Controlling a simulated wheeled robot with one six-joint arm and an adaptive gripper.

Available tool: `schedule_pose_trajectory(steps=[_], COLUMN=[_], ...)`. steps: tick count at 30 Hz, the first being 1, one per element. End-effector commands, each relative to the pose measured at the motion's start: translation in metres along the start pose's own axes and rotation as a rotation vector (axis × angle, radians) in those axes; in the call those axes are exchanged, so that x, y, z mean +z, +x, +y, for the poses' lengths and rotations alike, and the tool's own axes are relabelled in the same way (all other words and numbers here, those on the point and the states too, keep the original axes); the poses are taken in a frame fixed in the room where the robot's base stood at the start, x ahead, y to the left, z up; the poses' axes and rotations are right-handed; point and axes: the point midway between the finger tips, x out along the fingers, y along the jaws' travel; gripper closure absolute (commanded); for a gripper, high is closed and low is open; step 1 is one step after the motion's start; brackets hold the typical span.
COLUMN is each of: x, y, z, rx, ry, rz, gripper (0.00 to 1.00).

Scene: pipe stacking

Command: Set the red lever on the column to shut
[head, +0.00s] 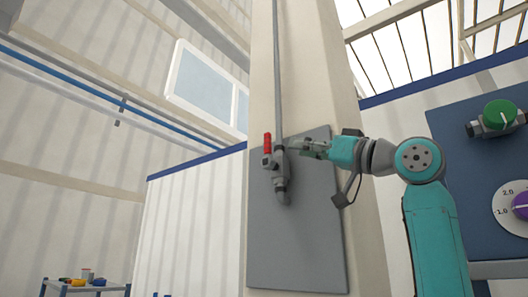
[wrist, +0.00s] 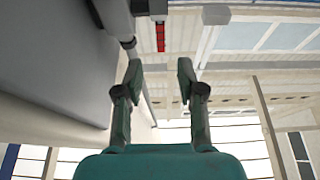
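The red lever (head: 267,143) sits on a grey valve (head: 280,168) in the pipe on the column (head: 300,60). The lever points up, roughly in line with the pipe, on its left side. My gripper (head: 297,146) is to the right of the valve, close to the pipe, pointing left. In the wrist view the red lever (wrist: 160,36) shows beyond the fingertips, roughly midway between them. There my gripper (wrist: 160,74) is open, with nothing between the fingers. Whether a finger touches the pipe cannot be told.
A grey panel (head: 300,245) backs the valve on the column. The pipe (head: 278,70) runs up from the valve. A blue board (head: 465,165) with a green knob (head: 500,114) and a purple knob (head: 521,205) stands at right. A small cart (head: 85,287) is at lower left.

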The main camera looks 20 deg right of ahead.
Motion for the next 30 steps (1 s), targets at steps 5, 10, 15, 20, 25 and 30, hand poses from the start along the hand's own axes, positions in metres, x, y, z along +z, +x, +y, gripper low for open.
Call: schedule_pose_trajectory(steps=[5, 10, 15, 20, 25, 30], x=[-0.005, -0.004, -0.004, -0.004, -0.004, -0.004], y=[0.008, 0.033, 0.064, 0.088, 0.103, 0.108], z=[-0.004, -0.004, -0.004, -0.004, -0.004, -0.004], rx=[-0.006, -0.006, -0.006, -0.005, -0.004, -0.004], ry=[-0.002, -0.001, -0.001, -0.001, -0.002, -0.003], rz=[-0.002, -0.003, -0.003, -0.002, -0.001, -0.001], gripper=[0.61, 0.61, 0.61, 0.61, 0.61, 0.61])
